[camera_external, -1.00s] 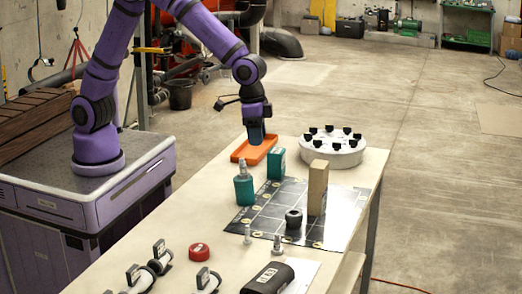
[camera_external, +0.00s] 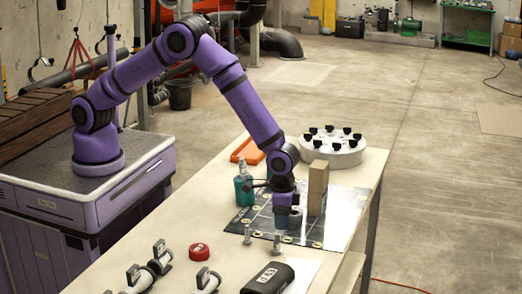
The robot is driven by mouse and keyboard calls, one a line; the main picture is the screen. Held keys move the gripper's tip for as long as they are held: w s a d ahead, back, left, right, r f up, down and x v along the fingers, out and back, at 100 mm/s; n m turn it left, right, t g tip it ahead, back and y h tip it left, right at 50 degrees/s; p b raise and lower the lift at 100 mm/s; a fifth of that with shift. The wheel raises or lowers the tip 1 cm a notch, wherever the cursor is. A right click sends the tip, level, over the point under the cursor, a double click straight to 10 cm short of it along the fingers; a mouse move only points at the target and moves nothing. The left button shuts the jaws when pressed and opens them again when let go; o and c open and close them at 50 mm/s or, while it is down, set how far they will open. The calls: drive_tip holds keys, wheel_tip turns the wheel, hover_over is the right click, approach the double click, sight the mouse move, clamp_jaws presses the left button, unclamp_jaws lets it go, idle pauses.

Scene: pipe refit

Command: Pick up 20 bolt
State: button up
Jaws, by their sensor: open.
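Two small grey metal bolts stand upright at the front of the dark mat, a left bolt (camera_external: 247,235) and a right bolt (camera_external: 277,244). I cannot read any number on them, so I cannot tell which is the 20 bolt. My gripper (camera_external: 284,216) points down over the mat, just above and behind the right bolt in the picture. It is open; its fingertips are small and partly blurred against the mat. A black ring-shaped part (camera_external: 294,224) is partly hidden by the gripper.
A tan block (camera_external: 318,188) stands close to the right of my gripper, and a teal bottle (camera_external: 243,188) to its left. The orange tray (camera_external: 246,151) and white round holder (camera_external: 333,150) are behind. A red ring (camera_external: 199,252), pipe clamps and a black case (camera_external: 268,279) lie in front.

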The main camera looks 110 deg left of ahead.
sight(277, 234)
wheel_tip(277, 234, down, 3)
drive_tip(key=shift+s+d+f, duration=0.1)
drive_tip(key=shift+s+f, duration=0.15)
drive_tip(key=shift+f, duration=0.25)
drive_tip(key=f, duration=0.4)
drive_tip(key=shift+s+d, duration=0.1)
drive_tip(key=shift+s, duration=0.25)
clamp_jaws()
drive_tip(key=shift+r, duration=0.1)
